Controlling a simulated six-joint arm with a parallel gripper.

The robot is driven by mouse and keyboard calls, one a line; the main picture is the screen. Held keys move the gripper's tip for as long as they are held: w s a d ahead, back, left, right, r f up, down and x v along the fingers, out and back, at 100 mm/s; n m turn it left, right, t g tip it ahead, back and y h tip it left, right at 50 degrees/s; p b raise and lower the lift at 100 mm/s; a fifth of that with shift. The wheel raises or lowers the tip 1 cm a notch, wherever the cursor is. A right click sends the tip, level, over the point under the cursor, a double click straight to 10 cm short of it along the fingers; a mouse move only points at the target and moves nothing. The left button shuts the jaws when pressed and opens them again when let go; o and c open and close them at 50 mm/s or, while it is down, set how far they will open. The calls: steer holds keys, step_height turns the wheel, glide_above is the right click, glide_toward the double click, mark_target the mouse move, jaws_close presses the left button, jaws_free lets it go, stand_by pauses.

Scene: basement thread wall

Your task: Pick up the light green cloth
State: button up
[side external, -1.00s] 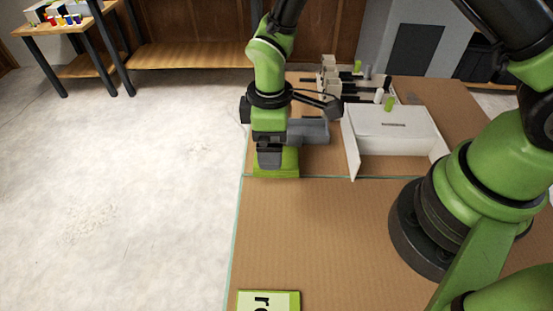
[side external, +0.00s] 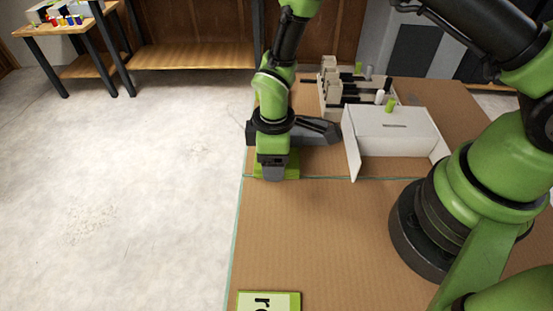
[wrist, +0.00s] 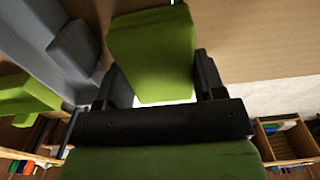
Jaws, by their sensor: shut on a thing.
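The light green cloth (wrist: 152,45) shows in the wrist view as a thick, folded, block-like piece between the two dark fingers of my gripper (wrist: 156,82). The fingers are shut on it, one at each side. In the side view the cloth (side external: 291,168) is a small green patch at the table's left edge, partly hidden behind my gripper (side external: 272,174), which points down. I cannot tell whether the cloth touches the table.
A white open box (side external: 400,128) stands to the right of my gripper, with a rack of spools (side external: 350,85) behind it. A green lettered card (side external: 270,302) lies at the front. The cardboard-brown tabletop (side external: 310,235) between is clear.

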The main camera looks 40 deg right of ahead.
step_height(320, 180, up, 10)
stand_by(0.6)
